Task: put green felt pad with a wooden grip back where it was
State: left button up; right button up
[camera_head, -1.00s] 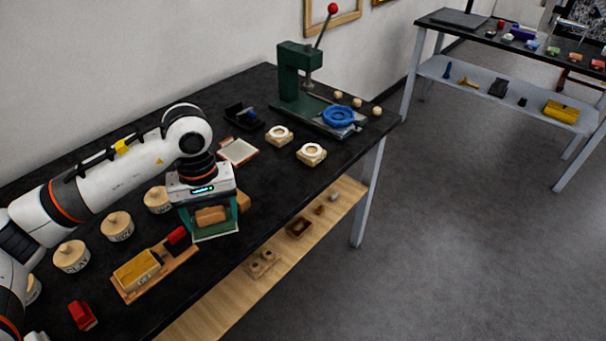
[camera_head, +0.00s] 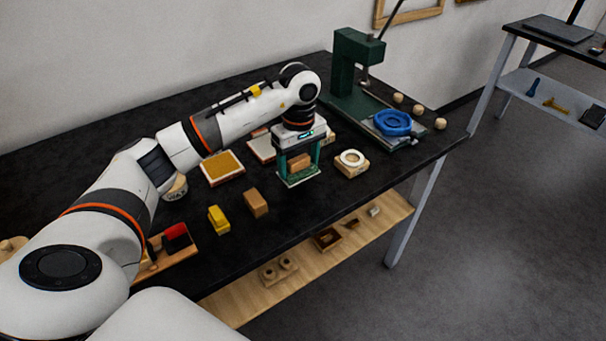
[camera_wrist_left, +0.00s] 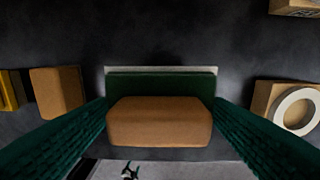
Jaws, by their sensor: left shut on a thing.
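The green felt pad (camera_head: 299,179) with its wooden grip (camera_head: 299,161) is at my left gripper (camera_head: 299,168), over the front right part of the black table. The gripper is shut on the wooden grip, with a green finger on each side. In the left wrist view the grip (camera_wrist_left: 159,121) sits between the fingers, with the green pad (camera_wrist_left: 160,87) beneath it and a pale edge along its far side. I cannot tell whether the pad touches the table. My right gripper is not in view.
A wooden block (camera_head: 256,202) and a yellow block (camera_head: 219,220) stand left of the pad. A block with a white ring (camera_head: 352,158) is close on the right. Two shallow trays, one with a yellow-brown filling (camera_head: 222,168), lie behind. A green press (camera_head: 354,75) stands further back.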

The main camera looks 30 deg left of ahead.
aim_at(300, 186)
pick_arm(q)
jog(key=shift+f, duration=0.7)
notch_tip(300, 186, down, 3)
jog(key=shift+p, duration=0.3)
jog(key=shift+f, duration=0.1)
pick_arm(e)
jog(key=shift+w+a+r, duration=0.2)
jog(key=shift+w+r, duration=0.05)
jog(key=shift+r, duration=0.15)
pick_arm(q)
jog(key=shift+f, duration=0.2)
jog(key=o, duration=0.9)
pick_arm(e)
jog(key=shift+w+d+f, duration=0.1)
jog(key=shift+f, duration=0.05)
pick_arm(q)
jog(key=shift+o, duration=0.2)
jog(key=shift+r, duration=0.1)
